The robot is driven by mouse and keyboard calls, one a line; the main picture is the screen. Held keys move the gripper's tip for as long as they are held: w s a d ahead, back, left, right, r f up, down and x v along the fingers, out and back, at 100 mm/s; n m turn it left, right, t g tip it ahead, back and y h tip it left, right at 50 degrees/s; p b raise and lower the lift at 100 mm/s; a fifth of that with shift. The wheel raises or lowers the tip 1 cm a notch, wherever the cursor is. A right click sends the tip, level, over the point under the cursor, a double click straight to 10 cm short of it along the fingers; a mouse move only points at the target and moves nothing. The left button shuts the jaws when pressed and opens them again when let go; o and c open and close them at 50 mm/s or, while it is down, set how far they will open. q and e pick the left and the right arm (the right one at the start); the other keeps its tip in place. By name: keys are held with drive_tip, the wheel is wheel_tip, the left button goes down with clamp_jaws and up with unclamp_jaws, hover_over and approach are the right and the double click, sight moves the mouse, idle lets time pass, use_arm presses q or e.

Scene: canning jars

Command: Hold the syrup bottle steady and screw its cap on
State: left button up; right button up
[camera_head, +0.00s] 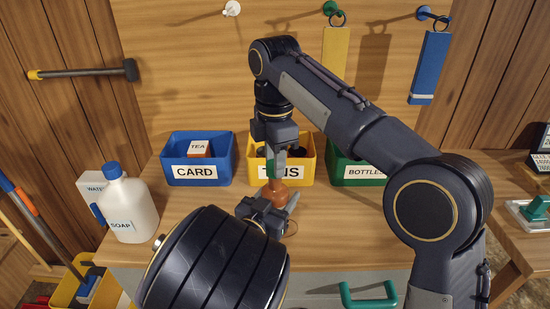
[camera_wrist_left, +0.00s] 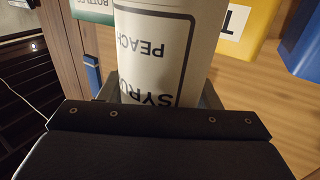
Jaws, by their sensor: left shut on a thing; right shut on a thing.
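The syrup bottle stands upright on the bench, and its orange-brown upper part (camera_head: 277,193) shows between my two grippers in the head view. Its white label (camera_wrist_left: 152,50), reading SYRUP and PEACH upside down, fills the middle of the left wrist view. My left gripper (camera_head: 272,214) is shut around the bottle's body and hides its lower part in the head view. My right gripper (camera_head: 273,168) points down from above, directly over the bottle's top, shut on the cap. The cap is mostly hidden between the fingers, so I cannot tell how it sits on the neck.
Behind stand a blue CARD bin (camera_head: 197,174) with a tea box (camera_head: 199,148), a yellow TINS bin (camera_head: 308,166) and a green BOTTLES bin (camera_head: 350,173). A white soap bottle (camera_head: 131,208) stands left. The bench between soap and grippers is clear.

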drive_tip(key=shift+f, duration=0.85)
idle(1.1)
drive_tip(key=o, duration=0.3)
drive_tip(key=c, duration=0.4)
drive_tip(key=m, duration=0.3)
drive_tip(key=shift+m, duration=0.8)
drive_tip(key=m, duration=0.3)
drive_tip(key=shift+m, duration=0.8)
